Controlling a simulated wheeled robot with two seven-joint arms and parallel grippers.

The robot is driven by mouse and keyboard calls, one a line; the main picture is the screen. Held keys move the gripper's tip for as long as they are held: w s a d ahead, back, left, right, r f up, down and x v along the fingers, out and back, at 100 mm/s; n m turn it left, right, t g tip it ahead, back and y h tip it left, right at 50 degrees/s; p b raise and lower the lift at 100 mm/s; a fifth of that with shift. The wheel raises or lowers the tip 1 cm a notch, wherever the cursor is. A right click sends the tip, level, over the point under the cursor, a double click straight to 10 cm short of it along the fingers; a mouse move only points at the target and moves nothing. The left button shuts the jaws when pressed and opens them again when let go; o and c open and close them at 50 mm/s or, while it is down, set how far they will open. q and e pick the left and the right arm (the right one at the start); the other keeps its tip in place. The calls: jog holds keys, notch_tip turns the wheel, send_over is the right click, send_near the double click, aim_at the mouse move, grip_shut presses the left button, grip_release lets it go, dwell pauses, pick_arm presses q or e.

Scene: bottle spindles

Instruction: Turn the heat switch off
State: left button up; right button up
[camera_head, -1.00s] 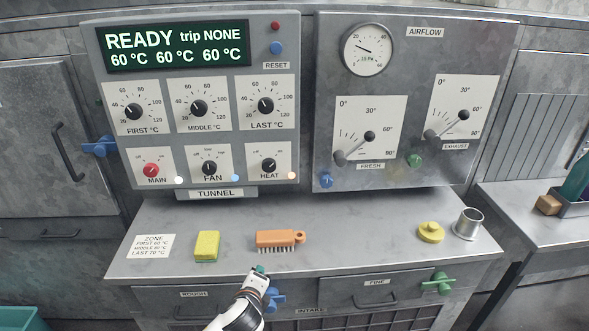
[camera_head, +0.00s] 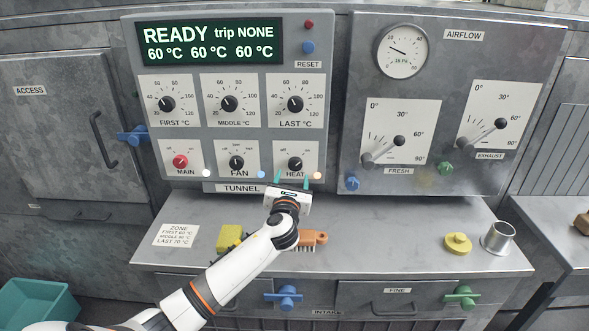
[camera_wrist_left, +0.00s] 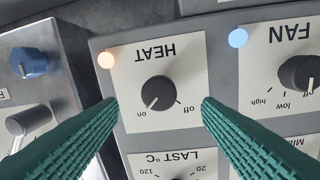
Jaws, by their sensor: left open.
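The heat switch (camera_head: 295,164) is a black rotary knob on a white plate at the lower right of the tunnel panel. The wrist view shows this knob (camera_wrist_left: 158,92) upside down, with its pointer toward "on". The orange-white heat lamp (camera_wrist_left: 106,60) beside it is lit. My left gripper (camera_head: 292,181) is open, just in front of and below the heat plate in the head view. Its green fingers (camera_wrist_left: 160,105) stand either side of the knob in the wrist view, apart from it. My right gripper is not in view.
The fan knob (camera_head: 236,162) and red main knob (camera_head: 180,162) sit to the left. A yellow sponge (camera_head: 229,237) and an orange brush (camera_head: 313,238) lie on the counter (camera_head: 390,240), partly behind my arm. A yellow knob piece (camera_head: 457,244) and metal cup (camera_head: 497,238) stand at right.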

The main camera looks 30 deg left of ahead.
aim_at(295, 167)
pick_arm(q)
jog(key=x, duration=0.6)
jog(key=c, duration=1)
